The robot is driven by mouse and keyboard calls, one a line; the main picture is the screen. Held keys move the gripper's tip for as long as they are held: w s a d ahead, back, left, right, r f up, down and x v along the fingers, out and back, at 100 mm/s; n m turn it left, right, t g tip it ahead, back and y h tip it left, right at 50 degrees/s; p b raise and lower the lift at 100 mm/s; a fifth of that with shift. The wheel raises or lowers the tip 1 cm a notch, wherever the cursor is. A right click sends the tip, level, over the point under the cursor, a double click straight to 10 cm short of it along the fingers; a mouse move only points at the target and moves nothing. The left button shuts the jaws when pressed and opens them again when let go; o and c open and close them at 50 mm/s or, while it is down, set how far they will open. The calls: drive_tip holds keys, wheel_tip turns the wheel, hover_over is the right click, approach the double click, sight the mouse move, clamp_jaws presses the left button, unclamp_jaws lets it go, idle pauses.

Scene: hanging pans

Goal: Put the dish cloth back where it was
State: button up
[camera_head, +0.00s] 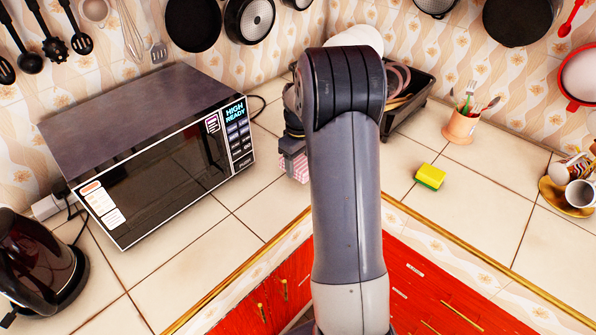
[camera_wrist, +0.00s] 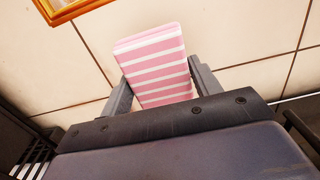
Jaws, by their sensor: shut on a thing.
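The dish cloth is a folded pink cloth with white stripes. In the wrist view the dish cloth (camera_wrist: 155,60) stands between the two grey fingers of my gripper (camera_wrist: 163,85), which is shut on it. In the head view a small part of the dish cloth (camera_head: 294,166) shows at the left of my arm, over the tiled counter close to the inner corner. My arm hides most of my gripper there. I cannot tell whether the cloth touches the counter.
A microwave (camera_head: 150,150) stands to the left, a dark kettle (camera_head: 35,260) at the lower left. A dark dish rack (camera_head: 415,105) is behind my arm. A utensil cup (camera_head: 461,126), a yellow-green sponge (camera_head: 430,177) and cups on a saucer (camera_head: 567,200) stand right. Pans hang above. Tiles around the sponge are clear.

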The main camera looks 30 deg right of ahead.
sight(299, 161)
drive_tip(key=shift+f, duration=2.1)
drive_tip(key=shift+f, duration=0.1)
drive_tip(key=o, duration=0.9)
drive_tip(key=shift+o, duration=0.2)
wheel_tip(299, 161, up, 12)
drive_tip(key=shift+r+b, duration=0.15)
drive_tip(key=shift+b, duration=0.35)
